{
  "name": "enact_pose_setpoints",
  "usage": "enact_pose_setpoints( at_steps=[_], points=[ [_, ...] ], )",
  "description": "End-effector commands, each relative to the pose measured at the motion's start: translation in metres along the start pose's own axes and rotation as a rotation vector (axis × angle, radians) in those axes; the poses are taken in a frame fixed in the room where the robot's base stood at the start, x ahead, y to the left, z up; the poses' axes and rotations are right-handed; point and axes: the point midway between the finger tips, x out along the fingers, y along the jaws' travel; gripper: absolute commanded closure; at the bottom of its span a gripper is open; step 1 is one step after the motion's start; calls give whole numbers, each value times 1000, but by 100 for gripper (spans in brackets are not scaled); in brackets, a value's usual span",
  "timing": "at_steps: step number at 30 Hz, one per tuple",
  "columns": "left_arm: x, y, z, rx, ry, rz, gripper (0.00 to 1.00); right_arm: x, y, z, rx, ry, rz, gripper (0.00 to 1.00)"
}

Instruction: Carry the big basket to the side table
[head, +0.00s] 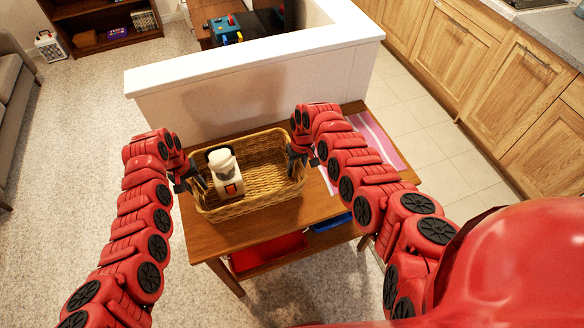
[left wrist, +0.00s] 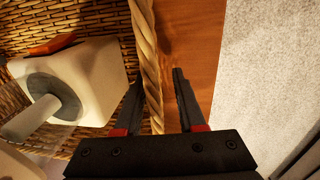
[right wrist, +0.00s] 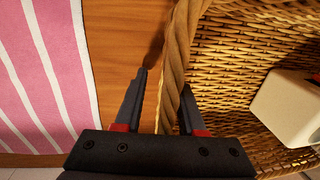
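The big wicker basket (head: 272,165) rests on a wooden table (head: 222,238) in front of me. It shows in the left wrist view (left wrist: 85,15) and the right wrist view (right wrist: 225,60). A white container (head: 226,172) with an orange-and-dark patch stands inside it. My left gripper (head: 188,184) is at the basket's left side, its open fingers (left wrist: 158,72) on either side of the braided rim. My right gripper (head: 299,158) is at the right side, its open fingers (right wrist: 164,80) likewise astride the rim. Gaps show beside the rim in both wrist views. I cannot tell which furniture is the side table.
A pink striped cloth (head: 372,138) lies right of the basket. Red (head: 268,252) and blue (head: 332,222) items sit beneath the tabletop. A white half wall (head: 250,48) stands directly behind. Cabinets (head: 452,50) line the right; open carpet (head: 75,150) lies left.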

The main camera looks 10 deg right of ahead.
Motion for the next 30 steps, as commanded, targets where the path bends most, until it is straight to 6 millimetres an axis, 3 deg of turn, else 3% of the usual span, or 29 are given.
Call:
enact_pose_setpoints(
  at_steps=[8,14,18,25,30],
  points=[
    [0,1,0,2,-1,2,60,0,-1,0,-1,-1,-2,60],
    [-13,2,-1,3,3,3,60,0,-2,0,-2,-1,-2,60],
    [-35,2,0,1,3,4,60,0,-2,0,-2,-1,-3,60],
    [-92,2,-1,2,5,2,60,0,-2,0,-2,-1,-3,60],
    [-110,0,-1,-1,0,4,60,0,-2,0,-2,-1,-3,60]
  ],
)
